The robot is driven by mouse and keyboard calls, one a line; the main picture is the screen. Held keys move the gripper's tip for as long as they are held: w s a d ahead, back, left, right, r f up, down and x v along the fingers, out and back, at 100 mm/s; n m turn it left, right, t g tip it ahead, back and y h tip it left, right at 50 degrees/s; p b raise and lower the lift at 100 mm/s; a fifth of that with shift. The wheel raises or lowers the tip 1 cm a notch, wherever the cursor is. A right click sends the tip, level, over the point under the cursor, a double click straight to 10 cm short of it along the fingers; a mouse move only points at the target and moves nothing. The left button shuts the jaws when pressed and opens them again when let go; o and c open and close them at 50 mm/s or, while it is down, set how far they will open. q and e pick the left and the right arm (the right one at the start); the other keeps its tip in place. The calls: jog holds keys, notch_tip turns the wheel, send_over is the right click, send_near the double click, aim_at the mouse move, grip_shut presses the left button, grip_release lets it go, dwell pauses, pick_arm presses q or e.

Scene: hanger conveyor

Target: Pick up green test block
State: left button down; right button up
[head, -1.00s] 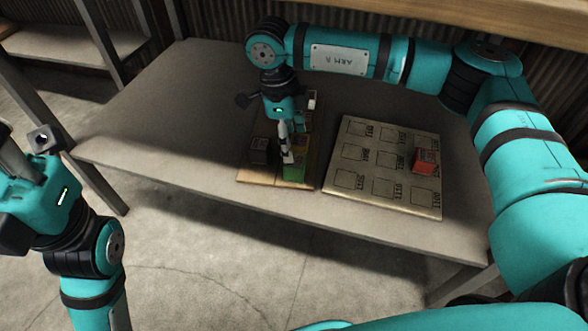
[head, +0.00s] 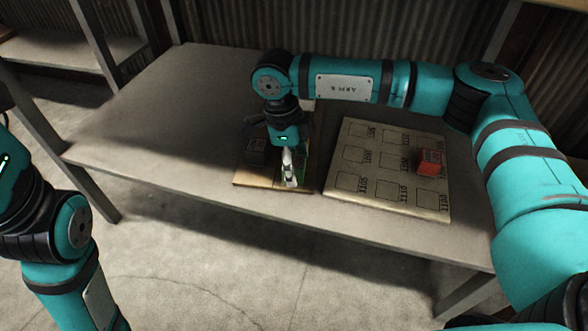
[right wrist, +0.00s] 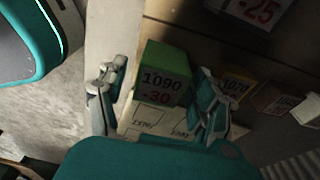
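The green test block (right wrist: 162,72) shows in the right wrist view, marked 1090 and -30. My right gripper (right wrist: 157,95) is open, with one finger on each side of the block; gaps show between the fingers and the block. In the head view my right gripper (head: 289,170) points down over the wooden board (head: 250,178) and hides most of the block; only a little green (head: 304,166) shows beside it. My left arm is at the left edge, and its gripper fingers are out of the picture.
A dark block (head: 257,150) stands left of my right gripper. Other small blocks, one yellowish (right wrist: 238,88), sit close by the right finger. The marked plate (head: 350,205) to the right carries a red block (head: 430,162). The left table (head: 140,130) is clear.

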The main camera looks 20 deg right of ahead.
jog(key=c, duration=1.1)
jog(key=shift+c, duration=0.6)
jog(key=shift+r, duration=0.15)
